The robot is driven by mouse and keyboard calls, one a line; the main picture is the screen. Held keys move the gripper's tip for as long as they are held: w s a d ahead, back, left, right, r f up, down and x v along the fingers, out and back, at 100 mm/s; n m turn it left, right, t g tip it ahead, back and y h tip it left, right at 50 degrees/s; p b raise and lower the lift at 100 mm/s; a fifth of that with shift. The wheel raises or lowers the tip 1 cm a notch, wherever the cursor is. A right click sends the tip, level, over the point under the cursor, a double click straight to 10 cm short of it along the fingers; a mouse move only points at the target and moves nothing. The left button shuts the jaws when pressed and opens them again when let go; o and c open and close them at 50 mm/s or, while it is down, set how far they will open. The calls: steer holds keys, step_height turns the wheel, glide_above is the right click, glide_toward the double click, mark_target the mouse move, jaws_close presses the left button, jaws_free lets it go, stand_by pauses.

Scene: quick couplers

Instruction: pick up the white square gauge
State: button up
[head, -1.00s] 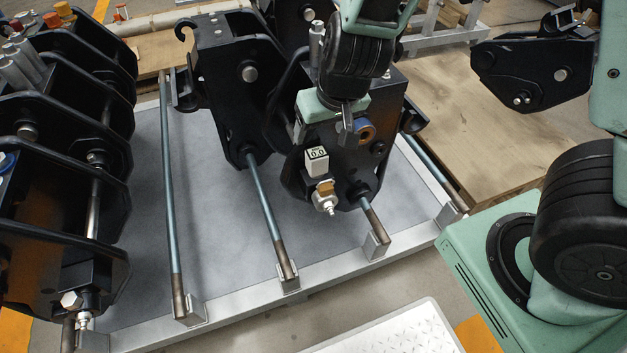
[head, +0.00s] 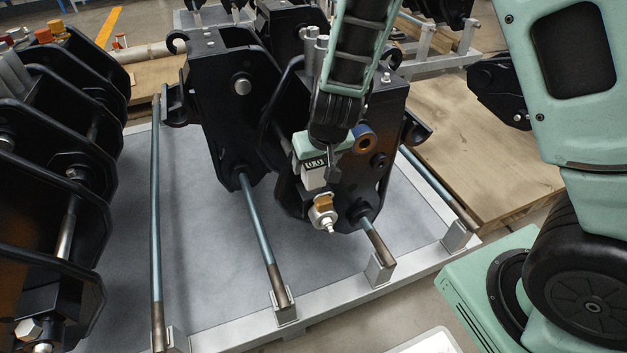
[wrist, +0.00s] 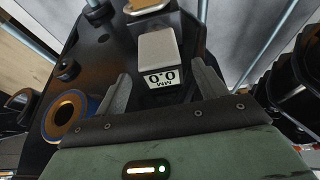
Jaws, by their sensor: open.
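The white square gauge (head: 314,178) sits on the front of a black coupler (head: 345,195), its small display reading 0.0. In the wrist view the gauge (wrist: 158,48) is pale and blocky, with its display end towards my gripper. My gripper (head: 318,172) is open at the gauge, over its display end. In the wrist view one finger of my gripper (wrist: 162,72) is on each side of the gauge, with a visible gap on both sides. In the head view my wrist and gripper body hide the upper part of the gauge, and only one finger shows clearly.
A brass fitting (head: 322,211) is just below the gauge. A blue-ringed bushing (head: 367,139) sits close to the right; it also shows in the wrist view (wrist: 65,113). Another black coupler (head: 222,95) stands left. Blue-grey rods (head: 258,232) slant to the pallet frame.

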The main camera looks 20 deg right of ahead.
steer(key=b+x, duration=0.3)
steer(key=x, duration=0.2)
steer(key=shift+s+a+f, duration=0.1)
steer(key=shift+s+f, duration=0.05)
steer(key=shift+s, duration=0.05)
steer(key=c, duration=1.4)
steer(key=shift+r, duration=0.25)
